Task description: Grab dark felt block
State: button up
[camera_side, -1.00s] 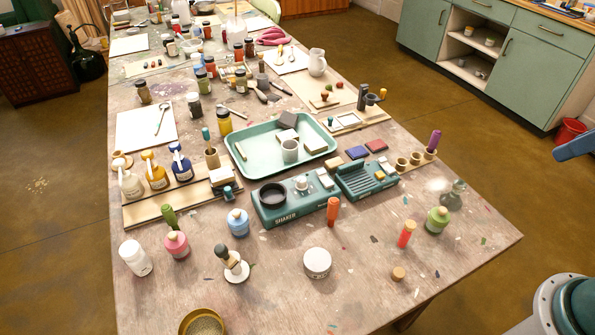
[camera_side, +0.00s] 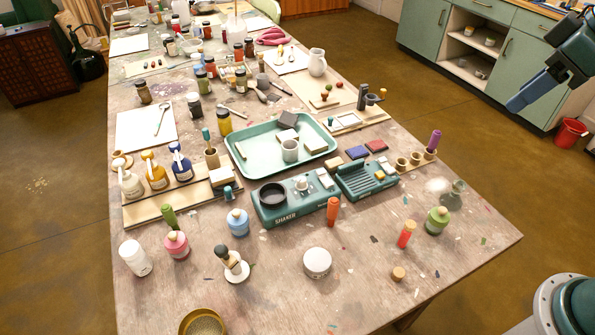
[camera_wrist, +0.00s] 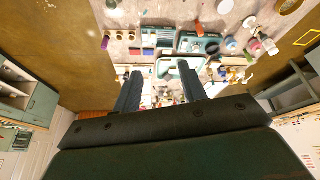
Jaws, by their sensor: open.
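A dark grey block (camera_side: 288,119), likely the felt block, lies at the back of the mint-green tray (camera_side: 258,172) on the table. A greyish block (camera_side: 287,135) lies just in front of it. My gripper (camera_side: 514,106) is high at the right in the side view, off the table's edge and far from the tray. In the wrist view its two blue fingers (camera_wrist: 159,68) are apart with nothing held between them. There the tray shows partly behind the right finger, and I cannot make out the dark block.
A teal shaker (camera_side: 290,205) and a ribbed teal unit (camera_side: 366,181) stand in front. Pump bottles and jars crowd the left. The table's right front corner is mostly bare.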

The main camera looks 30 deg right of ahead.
jog(key=w+a+f+n+g+y, duration=0.15)
jog(key=w+n, duration=0.25)
jog(key=w, duration=0.6)
jog(key=w+a+f+n+g, duration=0.1)
jog(key=w+f+n, duration=0.2)
jog(key=w, duration=0.7)
jog(key=w+f+n+g+y, duration=0.1)
jog(key=w+f+n, duration=0.2)
jog(key=w+f, duration=0.3)
jog(key=w+f+n+g+y, duration=0.1)
jog(key=w+f+n, duration=0.3)
jog(key=f, duration=1.1)
jog(key=w, duration=0.3)
jog(key=shift+w+n, duration=0.15)
jog(key=shift+n, duration=0.15)
jog(key=shift+a, duration=0.15)
send_over(336, 161)
jog(key=d, duration=0.2)
jog(key=shift+f, duration=3.9)
